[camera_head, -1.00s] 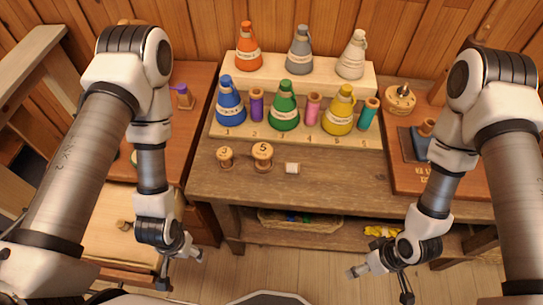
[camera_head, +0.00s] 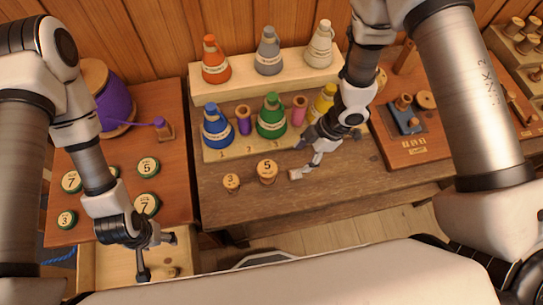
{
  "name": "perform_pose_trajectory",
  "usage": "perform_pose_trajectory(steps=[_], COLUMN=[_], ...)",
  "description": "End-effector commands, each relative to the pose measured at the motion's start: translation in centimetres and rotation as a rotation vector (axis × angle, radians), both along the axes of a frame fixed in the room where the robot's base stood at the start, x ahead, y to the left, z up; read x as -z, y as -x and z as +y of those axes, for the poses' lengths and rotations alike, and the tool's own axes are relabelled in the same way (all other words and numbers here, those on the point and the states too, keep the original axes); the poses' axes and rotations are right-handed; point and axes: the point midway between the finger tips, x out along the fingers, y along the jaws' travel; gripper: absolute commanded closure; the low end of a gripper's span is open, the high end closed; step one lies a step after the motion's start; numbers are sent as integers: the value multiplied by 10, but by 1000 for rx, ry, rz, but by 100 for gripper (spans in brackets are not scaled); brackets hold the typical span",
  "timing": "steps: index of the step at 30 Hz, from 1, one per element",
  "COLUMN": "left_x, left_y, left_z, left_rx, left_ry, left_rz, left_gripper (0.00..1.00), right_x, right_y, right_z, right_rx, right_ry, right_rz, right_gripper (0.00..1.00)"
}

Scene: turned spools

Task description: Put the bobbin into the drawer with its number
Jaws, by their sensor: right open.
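Two wooden bobbins stand upright on the bench, one marked 3 (camera_head: 231,183) and one marked 5 (camera_head: 267,171). My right gripper (camera_head: 310,153) is open and empty above the bench, right of the bobbins, close to a small white block (camera_head: 296,174). I cannot tell if it touches the block. An open drawer (camera_head: 98,272) shows at the lower left, partly hidden by my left arm; no number is readable on it. A small wooden piece (camera_head: 172,271) shows there. My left gripper (camera_head: 157,256) is over the drawer, fingers spread and empty.
Several numbered green-rimmed discs (camera_head: 148,167) lie on the left table near a large purple spool (camera_head: 108,95). Coloured bottles (camera_head: 216,125) and bobbins fill the stepped rack behind. A board with a dark blue piece (camera_head: 405,118) is at right. The bench's front left is clear.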

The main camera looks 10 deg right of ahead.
Motion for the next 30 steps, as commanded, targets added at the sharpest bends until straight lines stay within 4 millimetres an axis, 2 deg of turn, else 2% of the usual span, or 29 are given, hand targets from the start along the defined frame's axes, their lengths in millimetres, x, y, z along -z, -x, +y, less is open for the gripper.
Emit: perform_pose_trajectory(steps=[13, 20, 23, 24, 25, 29, 30], left_x=[-20, -19, -19, -19, -19, -19, -19], left_y=[0, 0, 0, 0, 0, 0, 0], left_z=[0, 0, 0, 0, 0, 0, 0], left_rx=[2, 2, 2, 2, 2, 2, 2], left_ry=[0, 0, 0, 0, 0, 0, 0], left_rz=[1, 1, 2, 2, 2, 2, 2], left_gripper=[34, 34, 34, 34, 34, 34, 34], right_x=[61, 66, 66, 66, 66, 66, 66], right_y=[6, 5, 5, 5, 5, 5, 5], right_z=[28, 30, 30, 30, 30, 30, 30], right_rx=[0, 2, 2, 2, 2, 2, 2], right_ry=[-1, -1, -1, -1, -1, -1, -1], right_rz=[4, 2, 2, 2, 2, 2, 2], right_gripper=[38, 38, 70, 84, 87, 88, 91])
